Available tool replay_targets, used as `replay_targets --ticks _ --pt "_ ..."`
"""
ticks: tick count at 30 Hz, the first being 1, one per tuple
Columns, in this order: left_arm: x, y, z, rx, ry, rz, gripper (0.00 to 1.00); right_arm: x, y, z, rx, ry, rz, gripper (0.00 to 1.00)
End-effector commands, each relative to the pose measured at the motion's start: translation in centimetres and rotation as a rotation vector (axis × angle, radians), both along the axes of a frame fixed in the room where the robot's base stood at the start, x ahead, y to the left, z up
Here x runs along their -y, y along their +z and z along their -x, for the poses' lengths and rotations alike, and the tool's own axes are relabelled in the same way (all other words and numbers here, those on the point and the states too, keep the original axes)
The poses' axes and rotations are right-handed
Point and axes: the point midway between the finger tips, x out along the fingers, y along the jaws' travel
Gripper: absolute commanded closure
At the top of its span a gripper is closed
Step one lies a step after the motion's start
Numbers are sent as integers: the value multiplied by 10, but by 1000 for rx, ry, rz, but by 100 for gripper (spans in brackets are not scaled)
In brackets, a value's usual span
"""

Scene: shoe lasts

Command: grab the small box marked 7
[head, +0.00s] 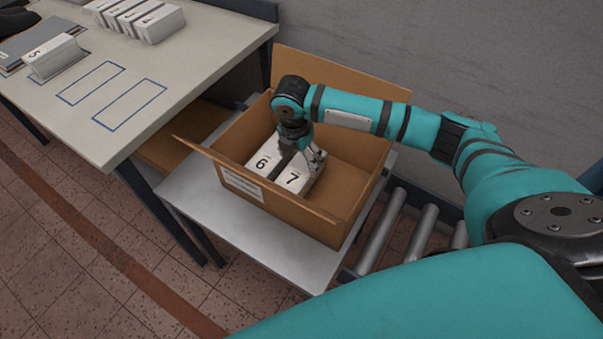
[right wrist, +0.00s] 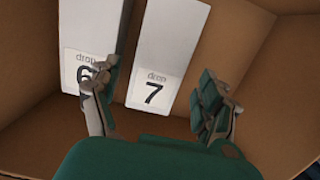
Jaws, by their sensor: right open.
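The small white box marked 7 (head: 295,178) stands inside the open cardboard carton, right beside the white box marked 6 (head: 262,164). In the right wrist view the box marked 7 (right wrist: 165,60) lies between my open fingers, and the box marked 6 (right wrist: 86,40) is to its left. My right gripper (right wrist: 160,108) is open and empty, with one finger near the gap between the two boxes and the other to the right of box 7. In the head view this gripper (head: 304,157) reaches down into the carton and partly hides both boxes. My left gripper is not seen.
The carton (head: 322,221) has raised flaps and stands on a grey stand (head: 215,215) beside a roller conveyor (head: 400,235). At left, a table (head: 190,60) bears a box marked 5 (head: 53,57), several white boxes (head: 140,18) and blue outlined rectangles. The carton's right part is empty.

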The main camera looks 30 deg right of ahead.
Motion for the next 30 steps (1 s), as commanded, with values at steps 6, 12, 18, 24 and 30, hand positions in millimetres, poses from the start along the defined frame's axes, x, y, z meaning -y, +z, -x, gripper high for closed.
replay_targets --ticks 6,12,18,24,30 --pt "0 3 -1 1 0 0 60 5 -23 -1 -2 -2 1 21" --pt "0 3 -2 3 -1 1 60 8 -48 -3 0 -1 1 21" --pt "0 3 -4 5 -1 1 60 8 -52 -3 1 0 2 21" --pt "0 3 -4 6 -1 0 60 8 -52 -3 1 0 2 37" --pt "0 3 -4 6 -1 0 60 8 -52 -3 1 0 2 63"
